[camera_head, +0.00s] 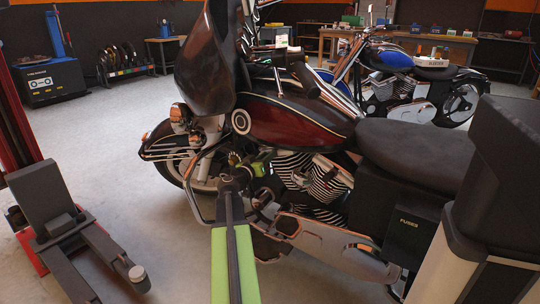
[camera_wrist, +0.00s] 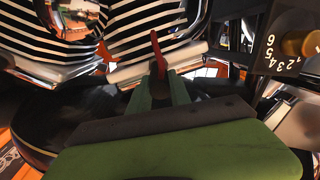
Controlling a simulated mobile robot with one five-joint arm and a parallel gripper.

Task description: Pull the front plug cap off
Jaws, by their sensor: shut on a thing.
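My gripper (camera_wrist: 161,80) shows in the wrist view as two green fingers reaching up from a green body. It is shut on a thin red piece, the front plug cap (camera_wrist: 155,46), which stands up beyond the fingertips against the striped engine fins. Whether the cap is still seated on its plug cannot be told. In the head view my green gripper (camera_head: 265,160) is at the left side of the engine of the dark red motorcycle (camera_head: 290,120), close to the finned cylinder (camera_head: 326,180). The cap cannot be made out there.
A black box with numbers and a brass knob (camera_wrist: 297,43) sits close to the right of my fingers. A chrome crash bar (camera_head: 192,190) curves near my arm. A lift stand (camera_head: 55,215) is at the left. A blue motorcycle (camera_head: 395,65) stands behind; open floor lies left.

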